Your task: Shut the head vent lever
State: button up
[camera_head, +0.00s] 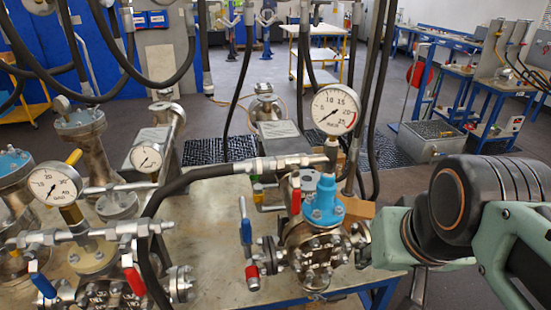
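A small vessel head with a bright blue cap (323,203) stands at the front right of the metal bench, with a bolted steel flange below it. A red lever handle (296,196) stands roughly upright just left of the cap. A blue lever handle (246,231) stands upright further left, on a valve with a red lower part. I cannot tell from this view which lever is the head vent. My arm reaches in from the right, its pale green link (396,237) close to the vessel's right side. My gripper's fingers cannot be made out.
A large pressure gauge (335,109) rises above the vessel, and a thick black hose (180,184) crosses the bench to its left. More vessels, gauges and levers crowd the left. Black hoses hang behind. Open floor shows at the back.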

aim_at(246, 223)
jog(key=u, duration=1)
